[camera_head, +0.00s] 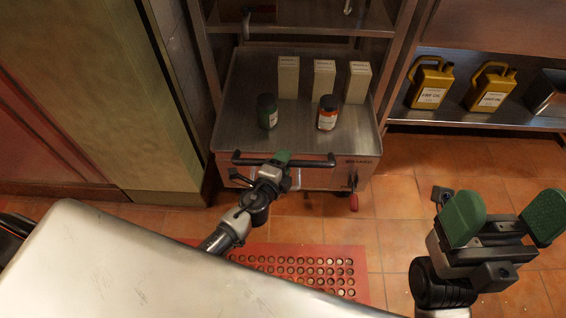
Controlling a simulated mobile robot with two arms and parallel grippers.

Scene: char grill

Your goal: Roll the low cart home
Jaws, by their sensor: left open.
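The low cart (340,140) is a steel box-like cart with a flat top, standing in a bay between steel uprights. A dark bar handle (318,161) runs along its front. Three pale cartons (324,80), a dark green-labelled jar (267,111) and an orange-labelled jar (327,112) stand upright on top. My right gripper (504,220) is open and empty, with green pads apart, over the floor at right.
A red perforated mat (300,264) lies on the tiled floor before the cart. A pale metal surface (150,270) fills the lower left. A steel shelf (460,115) at right holds two yellow jugs (430,85). A cabinet wall stands left. Tiles (400,200) right of the cart are clear.

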